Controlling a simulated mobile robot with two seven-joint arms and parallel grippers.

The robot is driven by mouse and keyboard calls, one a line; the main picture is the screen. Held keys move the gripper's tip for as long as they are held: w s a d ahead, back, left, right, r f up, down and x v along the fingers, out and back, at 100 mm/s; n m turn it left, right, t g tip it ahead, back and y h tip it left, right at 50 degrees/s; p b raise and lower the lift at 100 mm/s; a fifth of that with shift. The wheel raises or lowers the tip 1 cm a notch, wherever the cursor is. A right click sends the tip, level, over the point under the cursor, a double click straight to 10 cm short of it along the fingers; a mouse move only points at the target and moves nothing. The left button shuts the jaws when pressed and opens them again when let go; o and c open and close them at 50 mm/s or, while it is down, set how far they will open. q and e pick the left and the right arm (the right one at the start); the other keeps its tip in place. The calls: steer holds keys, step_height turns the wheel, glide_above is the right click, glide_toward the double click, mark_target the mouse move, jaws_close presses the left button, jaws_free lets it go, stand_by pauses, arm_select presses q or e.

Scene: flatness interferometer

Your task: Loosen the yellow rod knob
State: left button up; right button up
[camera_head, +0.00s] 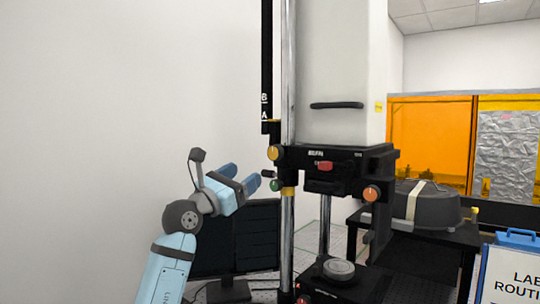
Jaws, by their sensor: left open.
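The yellow knob (274,152) sits on the left side of the interferometer's black carriage, beside the chrome rod (287,225). A green knob (275,185) is below it, and an orange knob (371,193) is on the carriage's right front. My left gripper (243,176) comes in from the lower left. Its blue fingers are apart with nothing visible between them. They point up and right toward the knobs, and a gap shows between them and the yellow knob. My right gripper is not seen.
The tall interferometer has a pale housing (332,75) and a red knob (325,166) on its front. A dark monitor (258,235) stands behind my left arm. A grey domed case (427,205) is on a black table at right, near a lab sign (512,275). The upper left is bare wall.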

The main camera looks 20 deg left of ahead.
mark_target(273, 154)
arm_select(q)
steer(key=p+x, duration=0.2)
steer(key=x, duration=0.9)
steer(key=shift+s, duration=0.1)
steer(key=shift+w+d+r, duration=0.1)
steer(key=shift+w+d, duration=0.05)
steer(key=shift+w, duration=0.15)
steer(key=shift+c, duration=0.4)
